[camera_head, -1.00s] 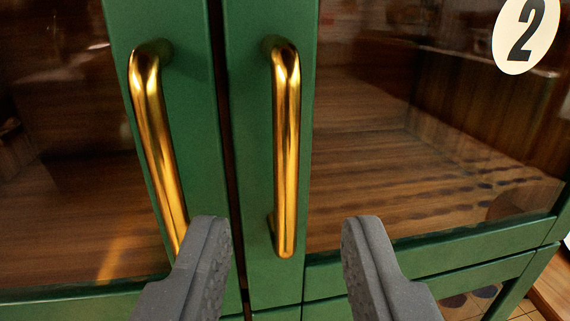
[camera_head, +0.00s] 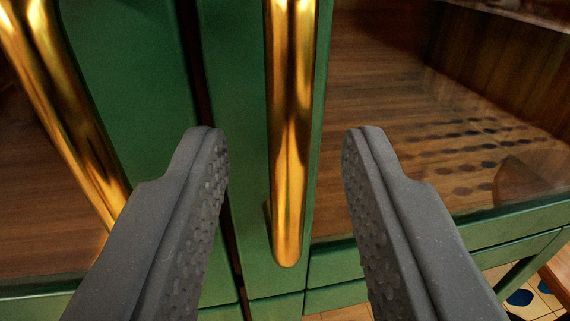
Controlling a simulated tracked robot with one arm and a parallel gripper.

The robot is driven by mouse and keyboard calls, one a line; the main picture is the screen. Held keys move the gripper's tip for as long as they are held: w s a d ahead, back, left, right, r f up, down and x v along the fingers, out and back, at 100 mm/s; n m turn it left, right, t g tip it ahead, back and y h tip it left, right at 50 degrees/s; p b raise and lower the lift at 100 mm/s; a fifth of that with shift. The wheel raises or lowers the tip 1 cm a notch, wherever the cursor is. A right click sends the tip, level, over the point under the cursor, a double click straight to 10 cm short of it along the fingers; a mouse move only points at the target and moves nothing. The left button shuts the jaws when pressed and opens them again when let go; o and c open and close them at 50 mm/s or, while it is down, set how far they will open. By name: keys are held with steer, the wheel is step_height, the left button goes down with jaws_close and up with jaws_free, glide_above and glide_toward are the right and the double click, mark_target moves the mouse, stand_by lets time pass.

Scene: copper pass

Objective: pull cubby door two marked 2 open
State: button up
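The cubby door marked 2 is the right door, with a green frame (camera_head: 255,130) around a glass pane. Its label is out of view now. Its upright brass handle (camera_head: 288,140) runs down the middle of the picture. My gripper (camera_head: 285,140) is open, one grey finger on each side of this handle in the picture. Neither finger appears to touch it. How deep the fingertips reach relative to the bar is hard to tell. The door appears shut beside its neighbour, with a dark seam between them.
The left door's brass handle (camera_head: 70,120) slants close behind my left finger. Brown wood shows through the glass panes. A green lower rail (camera_head: 470,225) runs under the right pane.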

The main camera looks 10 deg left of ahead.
jaws_close()
steer(key=shift+d, duration=0.1)
steer(key=shift+s+d, duration=0.1)
